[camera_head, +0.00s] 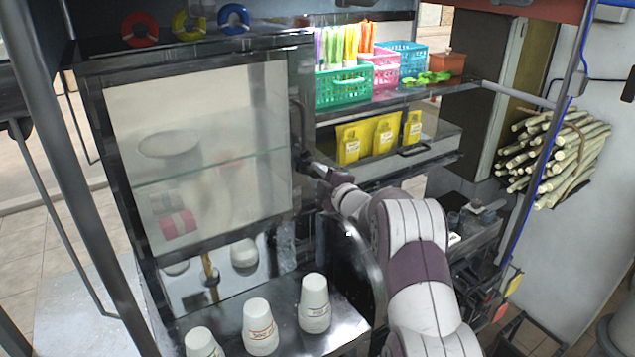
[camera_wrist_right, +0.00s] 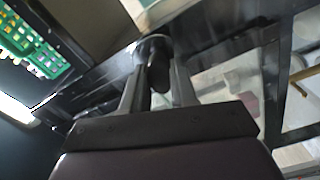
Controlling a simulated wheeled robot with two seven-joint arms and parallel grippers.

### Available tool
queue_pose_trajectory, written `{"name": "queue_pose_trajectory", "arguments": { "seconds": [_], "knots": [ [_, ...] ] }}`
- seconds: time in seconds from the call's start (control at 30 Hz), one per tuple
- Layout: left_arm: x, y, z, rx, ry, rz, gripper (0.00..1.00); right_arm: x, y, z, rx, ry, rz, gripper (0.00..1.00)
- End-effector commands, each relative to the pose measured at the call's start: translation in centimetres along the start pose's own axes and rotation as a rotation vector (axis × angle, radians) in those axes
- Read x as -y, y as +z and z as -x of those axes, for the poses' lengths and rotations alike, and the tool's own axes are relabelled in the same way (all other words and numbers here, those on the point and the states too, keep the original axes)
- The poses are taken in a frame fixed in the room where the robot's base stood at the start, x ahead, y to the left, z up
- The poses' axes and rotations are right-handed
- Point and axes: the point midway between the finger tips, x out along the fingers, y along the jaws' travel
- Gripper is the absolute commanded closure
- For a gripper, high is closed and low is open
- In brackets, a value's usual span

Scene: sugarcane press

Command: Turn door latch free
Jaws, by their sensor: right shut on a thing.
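A glass-fronted cabinet door (camera_head: 108,160) in a dark metal frame fills the left middle of the head view and looks closed. My right gripper (camera_head: 308,167) is at the right edge of this door frame, about mid-height, below a dark upright handle (camera_head: 298,118). In the right wrist view its two fingers are around a small dark latch knob (camera_wrist_right: 158,74), which sticks out from a round base (camera_wrist_right: 150,46) on the dark frame. The gripper is shut on this knob. My fingers hide part of it, and its exact angle is hard to read. My left gripper is not in view.
White cups (camera_head: 314,303) stand on the metal counter below the door. Sugarcane (camera_head: 553,155) is bundled at the far right.

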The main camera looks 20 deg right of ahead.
Motion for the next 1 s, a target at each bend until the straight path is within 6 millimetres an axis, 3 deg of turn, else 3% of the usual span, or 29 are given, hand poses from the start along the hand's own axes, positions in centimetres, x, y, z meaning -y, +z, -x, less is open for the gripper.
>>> {"name": "queue_pose_trajectory", "arguments": {
  "seconds": [0.4,1.0],
  "knots": [
    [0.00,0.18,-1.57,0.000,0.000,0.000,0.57,0.56,0.22,0.08,0.006,-0.009,-0.396,1.00],
    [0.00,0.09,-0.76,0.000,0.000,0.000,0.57,0.58,0.22,0.09,0.012,-0.010,-0.952,1.00]
  ]
}}
